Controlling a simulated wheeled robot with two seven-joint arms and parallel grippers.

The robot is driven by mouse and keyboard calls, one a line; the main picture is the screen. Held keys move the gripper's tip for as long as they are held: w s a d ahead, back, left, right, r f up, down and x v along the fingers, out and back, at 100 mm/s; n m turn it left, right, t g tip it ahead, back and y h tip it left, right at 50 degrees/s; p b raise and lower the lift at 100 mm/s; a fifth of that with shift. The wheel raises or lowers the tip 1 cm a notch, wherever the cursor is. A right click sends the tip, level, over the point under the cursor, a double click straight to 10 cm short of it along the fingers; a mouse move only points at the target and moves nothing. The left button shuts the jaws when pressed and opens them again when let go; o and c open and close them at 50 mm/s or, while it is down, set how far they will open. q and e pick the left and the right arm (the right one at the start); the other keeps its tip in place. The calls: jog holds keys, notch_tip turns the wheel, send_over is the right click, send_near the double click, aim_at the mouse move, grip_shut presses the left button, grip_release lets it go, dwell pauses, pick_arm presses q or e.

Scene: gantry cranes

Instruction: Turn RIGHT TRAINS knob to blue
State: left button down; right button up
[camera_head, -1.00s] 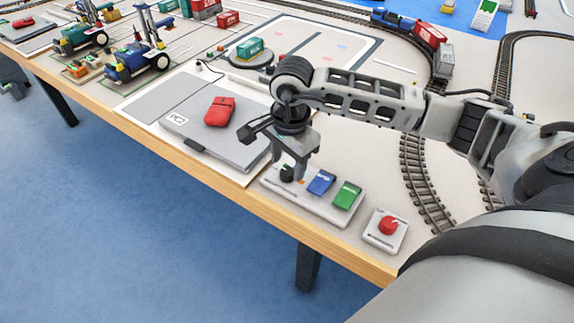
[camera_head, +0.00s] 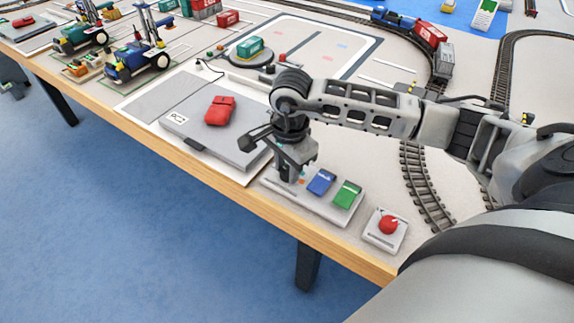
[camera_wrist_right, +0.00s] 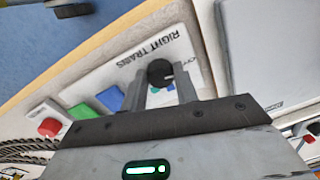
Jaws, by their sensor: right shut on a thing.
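The RIGHT TRAINS panel (camera_head: 325,211) is a pale plate at the table's front edge, and its printed label shows in the right wrist view (camera_wrist_right: 160,45). Its round black knob (camera_wrist_right: 160,72) has a white pointer line. My right gripper (camera_head: 287,178) points down at the left end of the panel and is shut on the knob; its two fingers (camera_wrist_right: 160,88) stand on either side of it. In the head view the fingers hide the knob. A blue button (camera_head: 321,182) and a green button (camera_head: 347,194) sit to the right. My left gripper is not in view.
A grey box (camera_head: 225,147) with a red object (camera_head: 220,110) on it stands just left of my gripper. A small box with a red button (camera_head: 389,225) is right of the panel. Curved train track (camera_head: 425,190) runs behind it. Toy cranes (camera_head: 138,60) stand far left.

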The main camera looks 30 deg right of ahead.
jog(key=m+b, duration=0.1)
jog(key=m, duration=0.3)
jog(key=m+b, duration=0.1)
jog(key=m, duration=0.2)
jog(key=shift+w+m, duration=0.1)
jog(key=shift+m, duration=0.2)
jog(key=m+b, duration=0.1)
jog(key=m, duration=0.3)
jog(key=shift+w+m+h+b, duration=0.1)
jog(key=shift+m+h+b, duration=0.25)
jog(key=shift+m, duration=1.65)
jog(key=o, duration=1)
jog(key=shift+c, duration=0.2)
